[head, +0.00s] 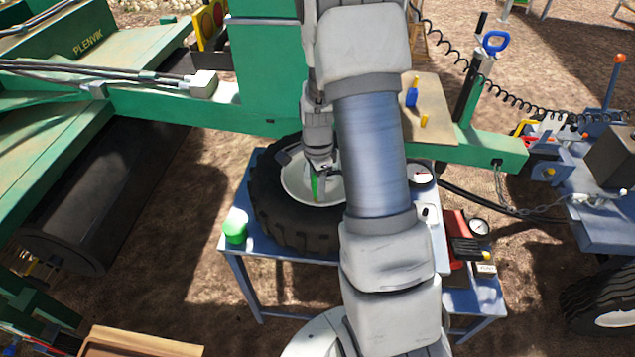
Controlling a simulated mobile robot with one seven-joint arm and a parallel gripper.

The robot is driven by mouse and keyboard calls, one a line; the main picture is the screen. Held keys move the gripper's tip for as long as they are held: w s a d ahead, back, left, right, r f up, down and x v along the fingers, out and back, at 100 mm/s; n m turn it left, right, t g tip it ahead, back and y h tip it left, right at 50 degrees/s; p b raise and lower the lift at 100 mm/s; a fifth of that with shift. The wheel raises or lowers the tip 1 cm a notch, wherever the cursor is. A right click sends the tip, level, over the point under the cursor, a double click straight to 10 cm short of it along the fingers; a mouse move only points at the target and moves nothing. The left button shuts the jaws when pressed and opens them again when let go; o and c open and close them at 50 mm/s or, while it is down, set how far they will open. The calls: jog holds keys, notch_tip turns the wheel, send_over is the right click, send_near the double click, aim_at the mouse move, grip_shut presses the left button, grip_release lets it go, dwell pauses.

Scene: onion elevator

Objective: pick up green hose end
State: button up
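My gripper (319,175) points down over the pale wheel rim in the middle of the table. A small, narrow bright green piece (315,187) shows right at its fingertips, in front of the rim; it may be the green hose end. I cannot tell whether the fingers are closed on it or only beside it. No hose can be made out leading from it. My own arm hides the right part of the wheel and the middle of the table.
A black tyre (275,215) lies flat on the blue table (285,249). A green cup-like object (234,231) stands at the left corner. Gauges (420,174) and a red item (456,228) lie right. A green machine beam (180,105) crosses behind.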

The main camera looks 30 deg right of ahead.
grip_shut()
jog(key=shift+r, duration=0.5)
jog(key=r, duration=0.2)
jog(key=d+r, duration=0.1)
jog(key=r, duration=0.1)
jog(key=shift+s+p, duration=0.15)
jog(key=shift+p, duration=0.25)
jog(key=s+d+r, duration=0.3)
jog(key=d+r, duration=0.3)
jog(key=d, duration=0.4)
jog(key=shift+s+p, duration=0.35)
jog(key=shift+p, duration=0.05)
